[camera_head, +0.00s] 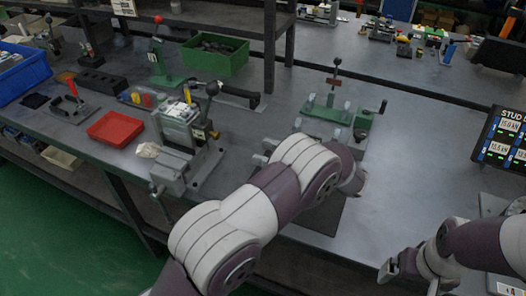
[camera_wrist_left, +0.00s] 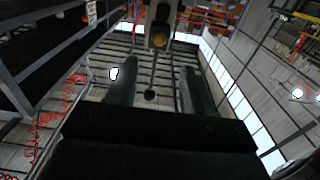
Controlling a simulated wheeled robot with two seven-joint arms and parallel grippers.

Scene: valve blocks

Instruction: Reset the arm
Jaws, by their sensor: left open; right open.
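My left arm reaches from the bottom edge to the middle of the head view, over the bench. Its gripper is hidden there behind the arm's own links. In the left wrist view my left gripper (camera_wrist_left: 157,78) shows two dark fingers standing apart. A thin rod with a dark ball end (camera_wrist_left: 150,95) appears in the gap between them; I cannot tell whether it is near or touching. My right gripper (camera_head: 408,272) is at the lower right of the head view, open, with nothing seen between its fingers.
On the grey bench (camera_head: 420,150) stand a grey valve block fixture (camera_head: 180,150), a green lever fixture (camera_head: 326,112), a red tray (camera_head: 115,129), a green bin (camera_head: 215,53) and a blue bin (camera_head: 22,72). A display (camera_head: 502,138) is at right. The bench centre-right is clear.

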